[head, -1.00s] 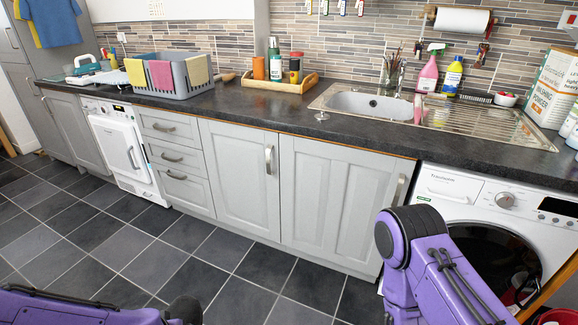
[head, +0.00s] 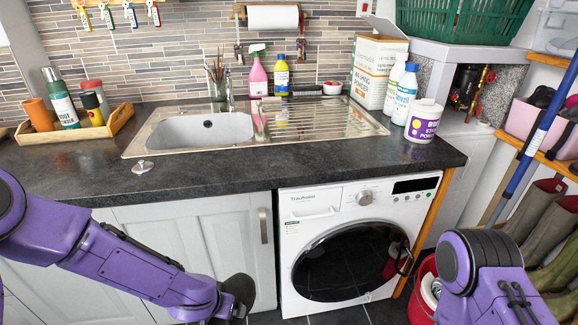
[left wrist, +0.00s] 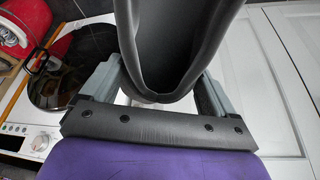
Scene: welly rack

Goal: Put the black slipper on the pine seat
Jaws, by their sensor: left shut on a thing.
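A black slipper (left wrist: 180,45) fills the upper middle of the left wrist view, its open curved edge towards the camera. My left gripper (left wrist: 158,80) is shut on it, with one grey finger on each side. The far part of the slipper runs out of the frame. I cannot identify the pine seat in either view.
A washing machine (head: 355,240) stands under the dark worktop (head: 270,172) with its sink (head: 215,130). At the right, wellies (head: 540,215) stand below a pine shelf (head: 543,152) holding a pink box (head: 530,120). A red bucket (head: 424,290) is on the floor beside the washing machine.

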